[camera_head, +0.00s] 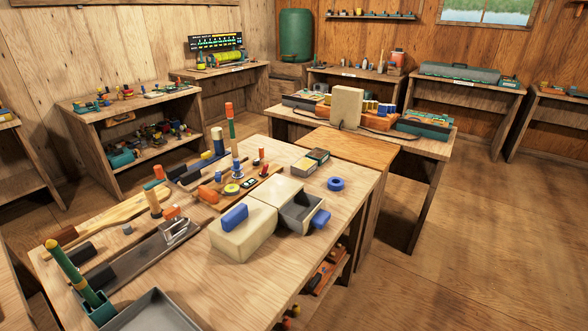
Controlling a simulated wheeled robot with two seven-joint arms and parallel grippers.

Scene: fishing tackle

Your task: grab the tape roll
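A blue ring with a hole through its middle, which looks like the tape roll (335,184), lies flat on the light wooden workbench (352,205), near its right edge. Its whole upper side shows and nothing covers it. A smaller round yellow-green item (231,189) lies among the tools farther left; I cannot tell what it is. Neither of my grippers shows in the head view.
A cream box (242,232) with a blue handle and an open grey-lined box (302,212) stand left of the ring. Upright handled tools (231,122) crowd the left. Bare wood surrounds the ring. A grey tray (152,312) is at the front.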

